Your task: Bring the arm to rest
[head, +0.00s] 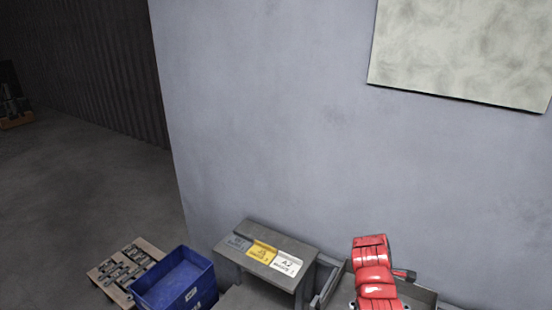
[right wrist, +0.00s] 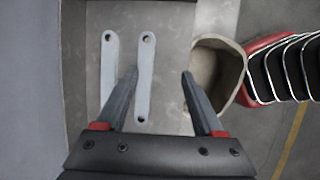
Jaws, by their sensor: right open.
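My right gripper (right wrist: 160,74) is open in the right wrist view, with nothing between its fingertips. Two flat pale metal brackets (right wrist: 145,85) with holes at their ends lie side by side on a grey surface (right wrist: 177,40) beyond the fingers. The left finger overlaps the view of the nearer bracket; I cannot tell how high the gripper is above it. In the head view a red segmented arm part (head: 372,268) shows at the bottom right, over a grey tray (head: 420,294). My left gripper is not in view.
A beige open container (right wrist: 232,62) stands right of the fingers. In the head view a small grey stand (head: 290,243) with grey, yellow and white labels is against the wall. A blue crate (head: 180,280) and a pallet (head: 147,246) with metal parts are at the lower left.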

